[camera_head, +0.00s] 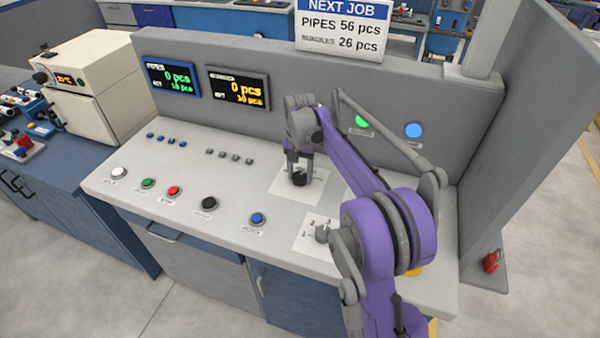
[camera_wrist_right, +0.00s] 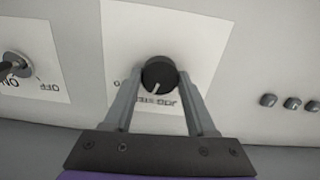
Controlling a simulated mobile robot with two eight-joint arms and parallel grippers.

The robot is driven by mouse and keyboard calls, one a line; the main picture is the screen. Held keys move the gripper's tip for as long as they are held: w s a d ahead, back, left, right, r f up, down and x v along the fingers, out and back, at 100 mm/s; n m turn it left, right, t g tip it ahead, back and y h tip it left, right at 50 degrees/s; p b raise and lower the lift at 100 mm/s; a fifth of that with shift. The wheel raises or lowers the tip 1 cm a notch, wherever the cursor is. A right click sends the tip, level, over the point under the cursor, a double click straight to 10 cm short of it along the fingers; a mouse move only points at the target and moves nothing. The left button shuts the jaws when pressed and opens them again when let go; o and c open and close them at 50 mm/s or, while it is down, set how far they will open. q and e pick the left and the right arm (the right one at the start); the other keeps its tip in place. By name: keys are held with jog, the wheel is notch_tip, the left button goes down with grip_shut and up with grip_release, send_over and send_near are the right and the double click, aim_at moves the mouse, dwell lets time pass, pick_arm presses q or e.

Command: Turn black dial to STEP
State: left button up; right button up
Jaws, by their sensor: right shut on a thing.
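The black dial (camera_head: 298,178) sits on a white label plate on the sloped console. My right gripper (camera_head: 299,167) reaches down over it with a finger on each side. In the right wrist view the dial (camera_wrist_right: 158,75) is round, with a white pointer line running toward the gripper's base and slightly left. The fingers of my right gripper (camera_wrist_right: 160,82) are shut on the dial's sides. The printed words on the plate appear upside down there and are partly hidden; they look like "JOG" and "STEP". My left gripper is not in view.
The console (camera_head: 130,205) has a row of push buttons along its front. A grey selector switch (camera_head: 322,233) on another white plate is nearer the front; in the wrist view a key-like switch (camera_wrist_right: 17,65) shows at left. Two displays (camera_head: 238,87) hang on the back panel.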

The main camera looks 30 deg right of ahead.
aim_at(300, 175)
jog(key=shift+m, duration=0.3)
jog(key=o, duration=1.4)
notch_tip(300, 175, up, 11)
jog(key=shift+f+p, duration=0.1)
jog(key=shift+p, duration=0.3)
